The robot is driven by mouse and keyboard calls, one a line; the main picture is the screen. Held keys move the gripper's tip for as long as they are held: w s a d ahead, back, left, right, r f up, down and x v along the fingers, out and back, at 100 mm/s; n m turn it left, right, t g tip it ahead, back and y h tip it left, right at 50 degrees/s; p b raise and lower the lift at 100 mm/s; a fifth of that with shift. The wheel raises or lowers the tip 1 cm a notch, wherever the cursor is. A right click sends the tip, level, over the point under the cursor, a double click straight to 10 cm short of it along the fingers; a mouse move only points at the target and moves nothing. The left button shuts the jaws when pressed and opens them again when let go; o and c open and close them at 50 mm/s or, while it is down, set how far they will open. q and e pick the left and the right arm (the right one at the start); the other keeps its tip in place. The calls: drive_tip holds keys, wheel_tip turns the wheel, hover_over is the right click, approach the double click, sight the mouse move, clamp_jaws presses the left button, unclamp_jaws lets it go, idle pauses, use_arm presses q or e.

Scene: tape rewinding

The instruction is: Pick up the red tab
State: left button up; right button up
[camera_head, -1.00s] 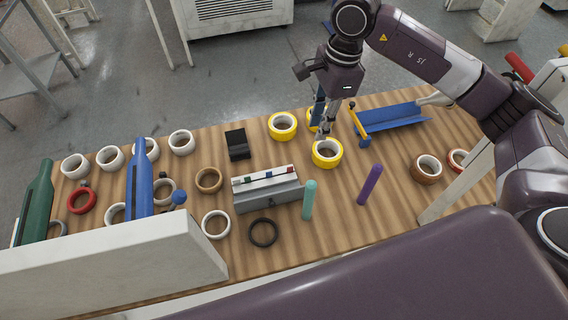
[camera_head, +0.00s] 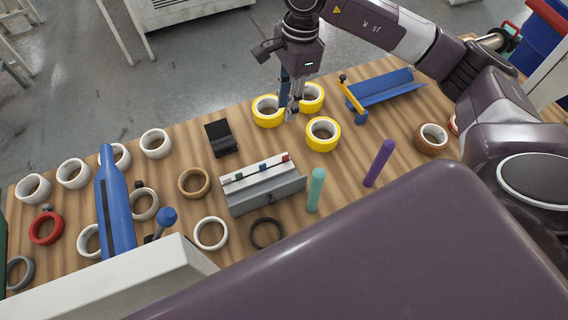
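The red tab (camera_head: 285,158) is a small piece at the right end of the white top of a grey box (camera_head: 265,192) on the wooden table. A green tab (camera_head: 239,176) and a small blue tab (camera_head: 263,168) sit in the same row to its left. My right gripper (camera_head: 291,115) points down among the yellow tape rolls, behind and above the box in the picture, clear of the red tab. Its fingers look close together, but they are too small to tell whether they are open or shut. My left gripper is not in view.
Yellow tape rolls (camera_head: 323,134) stand behind the box. A black holder (camera_head: 221,138) is to its left, teal (camera_head: 316,190) and purple (camera_head: 379,163) sticks to its right. A blue tray (camera_head: 385,88) lies back right. White rolls and a blue dispenser (camera_head: 115,208) fill the left.

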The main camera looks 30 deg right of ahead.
drive_tip(key=b, duration=1.2)
hover_over(286, 160)
wheel_tip(286, 160, down, 13)
drive_tip(key=shift+w+f+p, duration=0.2)
drive_tip(key=shift+f+p, duration=0.15)
drive_tip(key=shift+f, duration=0.7)
wheel_tip(286, 160, down, 5)
drive_tip(key=shift+s+d+f+p, duration=0.1)
drive_tip(key=shift+s+f+p, duration=0.05)
drive_tip(key=shift+p, duration=0.8)
drive_tip(key=shift+f, duration=0.35)
drive_tip(key=shift+c, duration=0.2)
clamp_jaws()
